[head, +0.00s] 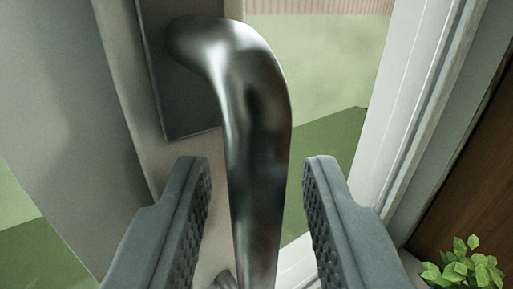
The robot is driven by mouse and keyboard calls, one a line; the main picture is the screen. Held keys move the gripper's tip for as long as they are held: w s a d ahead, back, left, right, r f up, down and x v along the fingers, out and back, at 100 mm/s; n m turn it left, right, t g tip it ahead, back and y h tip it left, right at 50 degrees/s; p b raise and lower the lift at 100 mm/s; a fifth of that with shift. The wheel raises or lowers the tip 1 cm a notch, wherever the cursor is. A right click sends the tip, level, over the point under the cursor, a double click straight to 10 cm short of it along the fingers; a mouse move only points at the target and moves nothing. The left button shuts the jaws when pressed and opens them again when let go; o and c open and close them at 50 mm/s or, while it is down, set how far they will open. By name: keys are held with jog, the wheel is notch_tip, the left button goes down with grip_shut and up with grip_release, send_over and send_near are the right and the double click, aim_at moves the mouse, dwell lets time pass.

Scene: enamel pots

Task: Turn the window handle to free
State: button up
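The window handle (257,130) is a shiny metal lever in the middle of the head view. It bends out from a dark grey backplate (178,90) at the upper left and hangs down toward the bottom edge. My gripper (257,170) is open, with one ridged grey finger on each side of the lever. A gap shows between the lever and each finger, wider on the right. The lower end of the lever is cut off by the frame.
The handle's backplate is on a pale window frame (125,95). A white frame post (405,110) stands to the right, with green ground seen through the gap between. A leafy plant (466,266) is at the lower right, beside a brown surface (470,200).

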jog(key=shift+w, duration=0.2)
grip_shut()
jog(key=shift+w+d+n+t, duration=0.35)
jog(key=shift+n+t, duration=0.25)
jog(key=shift+n, duration=0.4)
dwell(0.6)
jog(key=shift+w+d+r+n+t+y, duration=0.3)
jog(key=shift+d+r+n+y, duration=0.35)
jog(key=shift+n+y, duration=2.35)
jog(key=shift+w+d+r+n+t+y, duration=0.35)
jog(key=shift+r+n+y, duration=0.85)
jog(key=shift+n, duration=3.25)
jog(key=shift+w+d+r+n+t+y, duration=0.15)
jog(key=shift+w+d+r+n+y, duration=0.3)
jog(key=shift+n+y, duration=2.75)
jog(key=shift+s+d+n+h, duration=0.15)
jog(key=shift+n+h, duration=0.35)
jog(key=shift+n, duration=0.45)
